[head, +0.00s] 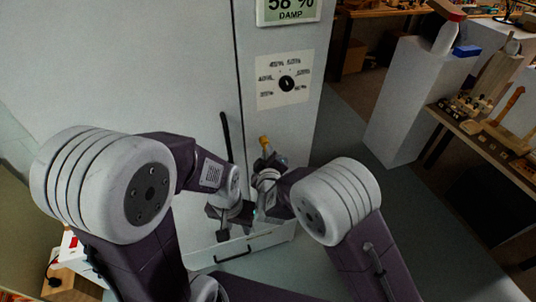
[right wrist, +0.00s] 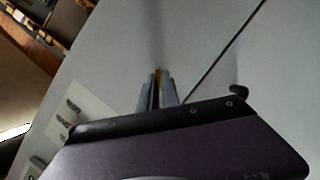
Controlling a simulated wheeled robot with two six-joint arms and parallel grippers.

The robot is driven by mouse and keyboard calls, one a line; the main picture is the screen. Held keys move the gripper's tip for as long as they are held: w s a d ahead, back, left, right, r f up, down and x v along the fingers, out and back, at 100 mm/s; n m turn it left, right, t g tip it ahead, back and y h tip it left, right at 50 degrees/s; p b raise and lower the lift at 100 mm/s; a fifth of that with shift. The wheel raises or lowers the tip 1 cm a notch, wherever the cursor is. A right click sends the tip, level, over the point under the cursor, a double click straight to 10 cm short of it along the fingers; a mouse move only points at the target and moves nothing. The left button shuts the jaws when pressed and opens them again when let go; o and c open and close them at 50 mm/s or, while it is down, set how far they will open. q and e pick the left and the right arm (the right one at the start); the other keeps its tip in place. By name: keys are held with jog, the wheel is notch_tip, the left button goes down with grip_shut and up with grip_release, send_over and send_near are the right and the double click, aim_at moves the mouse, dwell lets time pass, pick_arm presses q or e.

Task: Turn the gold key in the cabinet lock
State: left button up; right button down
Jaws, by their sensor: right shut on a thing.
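The gold key (head: 264,141) shows as a small yellow piece at the tip of my right gripper (head: 270,158), in front of the pale grey cabinet (head: 283,130). In the right wrist view my right gripper (right wrist: 157,90) is shut on the gold key (right wrist: 157,76), of which a thin strip shows between the two fingers. The lock is hidden, so I cannot tell how far the key sits in it or how it is turned. My left gripper (head: 232,214) is lower, close to the cabinet front and beside the right wrist; its jaw state is unclear.
A long dark door handle (head: 226,135) stands left of the key, beside the door seam. A dial plate (head: 286,82) and a display reading 58 % (head: 288,10) are above. A drawer handle (head: 233,255) is below. A white pedestal (head: 408,105) stands to the right.

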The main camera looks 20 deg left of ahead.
jog(key=n+t+b, duration=0.1)
jog(key=n+b, duration=0.1)
jog(key=b, duration=0.4)
jog(key=n+t+h+b, duration=0.1)
jog(key=n+b, duration=0.1)
jog(key=b, duration=0.4)
jog(key=shift+b, duration=0.35)
dwell(0.8)
